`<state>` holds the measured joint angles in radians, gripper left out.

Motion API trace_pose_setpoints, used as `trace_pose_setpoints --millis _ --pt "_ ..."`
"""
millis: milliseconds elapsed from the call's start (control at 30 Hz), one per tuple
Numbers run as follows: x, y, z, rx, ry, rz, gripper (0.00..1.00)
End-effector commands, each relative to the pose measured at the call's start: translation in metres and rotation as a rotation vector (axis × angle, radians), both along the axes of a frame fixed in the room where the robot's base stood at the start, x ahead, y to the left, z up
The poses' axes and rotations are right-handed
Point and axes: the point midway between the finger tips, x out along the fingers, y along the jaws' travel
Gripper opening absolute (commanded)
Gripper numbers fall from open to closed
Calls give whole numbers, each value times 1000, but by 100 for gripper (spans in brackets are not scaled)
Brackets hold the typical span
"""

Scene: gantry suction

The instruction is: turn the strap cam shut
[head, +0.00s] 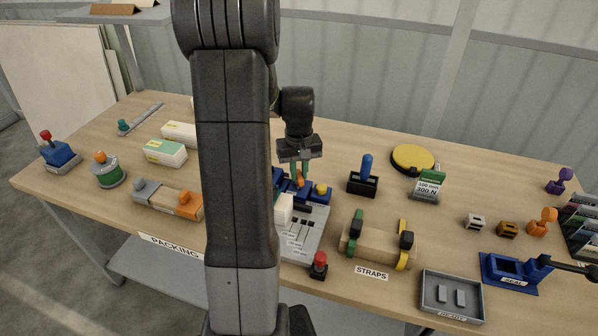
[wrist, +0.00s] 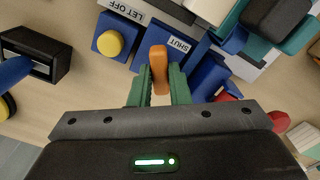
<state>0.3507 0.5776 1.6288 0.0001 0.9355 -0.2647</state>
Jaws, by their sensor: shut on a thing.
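The strap cam shows as an orange lever (wrist: 158,62) over a blue base (wrist: 210,78); in the head view the blue base (head: 318,196) stands behind the grey panel, and only a little of the orange shows. In the wrist view a SHUT label (wrist: 180,45) lies just right of the lever's top end, and a LET OFF label (wrist: 124,12) is further up and left. My gripper (wrist: 160,88) has its green fingers closed on the lever, one on each side. My gripper also shows in the head view (head: 300,172), pointing down. My arm hides part of the bench.
A yellow button (wrist: 110,43) sits on a blue block close left of the lever. A black box with a blue handle (head: 365,173) stands to the right. The grey slider panel (head: 300,245) and a red knob (head: 319,262) are in front. The STRAPS block (head: 375,245) is front right.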

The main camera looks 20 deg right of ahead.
Motion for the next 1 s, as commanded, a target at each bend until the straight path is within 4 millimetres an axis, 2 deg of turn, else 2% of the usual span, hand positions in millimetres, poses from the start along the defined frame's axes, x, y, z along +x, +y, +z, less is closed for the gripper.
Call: trace_pose_setpoints --millis 700,1000 --pt "0 0 0 -1 -1 672 0" --pt "0 0 1 -1 -1 889 0"
